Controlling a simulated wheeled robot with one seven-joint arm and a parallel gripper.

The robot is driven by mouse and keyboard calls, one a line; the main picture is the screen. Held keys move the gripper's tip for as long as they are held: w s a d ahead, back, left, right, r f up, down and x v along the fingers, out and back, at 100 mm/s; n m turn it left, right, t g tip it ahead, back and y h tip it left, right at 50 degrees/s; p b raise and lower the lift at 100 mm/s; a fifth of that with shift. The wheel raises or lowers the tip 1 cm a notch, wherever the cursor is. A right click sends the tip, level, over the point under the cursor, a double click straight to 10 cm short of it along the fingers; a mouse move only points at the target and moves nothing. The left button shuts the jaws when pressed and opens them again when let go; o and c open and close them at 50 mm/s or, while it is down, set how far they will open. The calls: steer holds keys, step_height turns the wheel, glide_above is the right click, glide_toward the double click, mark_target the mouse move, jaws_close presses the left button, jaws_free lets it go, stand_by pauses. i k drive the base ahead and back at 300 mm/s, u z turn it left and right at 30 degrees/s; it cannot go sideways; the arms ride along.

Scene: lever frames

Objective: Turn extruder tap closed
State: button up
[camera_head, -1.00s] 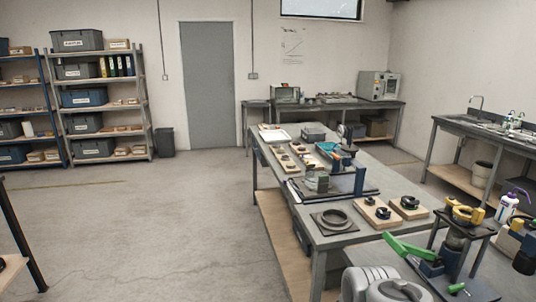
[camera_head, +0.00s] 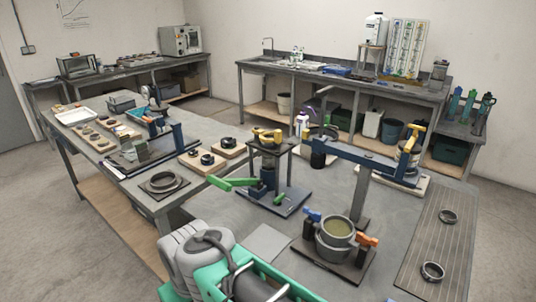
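What looks like the extruder (camera_head: 268,176) stands on the near bench, right of the middle of the table run.
A grey rounded body (camera_head: 195,250) and a teal frame (camera_head: 240,278) fill the near bottom. A blue beam with an upright (camera_head: 365,190) stands right of the extruder. A grey pot (camera_head: 339,240) with blue and orange handles stands in front. Floor at left (camera_head: 60,230) is clear.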

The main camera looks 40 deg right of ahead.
mark_target(277, 201)
steer(key=z, duration=1.3)
steer(key=k, duration=0.5)
steer(key=u, duration=0.35)
steer(key=i, duration=0.95)
steer(key=u, duration=0.6)
